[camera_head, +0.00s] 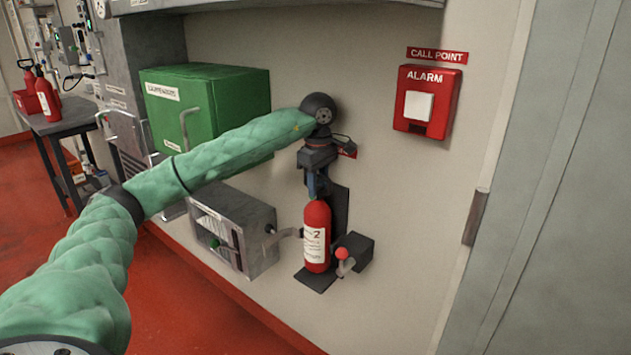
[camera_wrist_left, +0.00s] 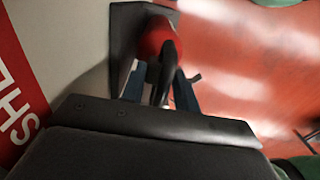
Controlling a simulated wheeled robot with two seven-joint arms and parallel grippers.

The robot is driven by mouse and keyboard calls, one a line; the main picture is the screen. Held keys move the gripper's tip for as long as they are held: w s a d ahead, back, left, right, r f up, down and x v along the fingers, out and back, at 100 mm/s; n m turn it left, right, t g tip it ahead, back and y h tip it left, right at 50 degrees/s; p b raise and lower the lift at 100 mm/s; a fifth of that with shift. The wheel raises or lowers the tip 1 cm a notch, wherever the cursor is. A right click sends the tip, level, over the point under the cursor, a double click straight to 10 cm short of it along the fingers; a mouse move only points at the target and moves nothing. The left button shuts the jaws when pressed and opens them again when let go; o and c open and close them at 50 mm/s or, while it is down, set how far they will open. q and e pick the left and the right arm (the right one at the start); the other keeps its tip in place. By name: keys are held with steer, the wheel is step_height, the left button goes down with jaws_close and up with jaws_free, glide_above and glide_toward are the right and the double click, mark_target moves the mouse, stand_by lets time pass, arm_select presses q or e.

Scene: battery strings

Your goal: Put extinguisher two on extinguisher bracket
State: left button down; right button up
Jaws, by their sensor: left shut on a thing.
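Extinguisher two (camera_head: 316,237) is a red cylinder with a white label marked 2, upright in the head view. It is at the extinguisher bracket, whose dark back plate (camera_head: 340,212) and base plate (camera_head: 314,281) show behind and below it. I cannot tell whether its bottom touches the base plate. My left gripper (camera_head: 318,190) points down from above and is shut on the top of the extinguisher. In the left wrist view, the fingers (camera_wrist_left: 168,92) flank the black handle (camera_wrist_left: 165,75) above the red body (camera_wrist_left: 155,38). My right gripper is not in view.
A dark block with a red-knobbed lever (camera_head: 342,254) sits right of the extinguisher. A grey wall box (camera_head: 262,255) is at its left, and a green cabinet (camera_head: 235,95) above left. A red alarm call point (camera_head: 446,112) is on the wall. Other extinguishers (camera_head: 46,98) stand on a far table.

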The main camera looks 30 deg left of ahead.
arm_select(q)
steer(key=shift+f, duration=1.55)
steer(key=c, duration=1.1)
jaws_free()
steer(key=shift+f, duration=0.15)
steer(key=shift+o, duration=0.2)
step_height(320, 180, up, 12)
steer(key=shift+r, duration=0.1)
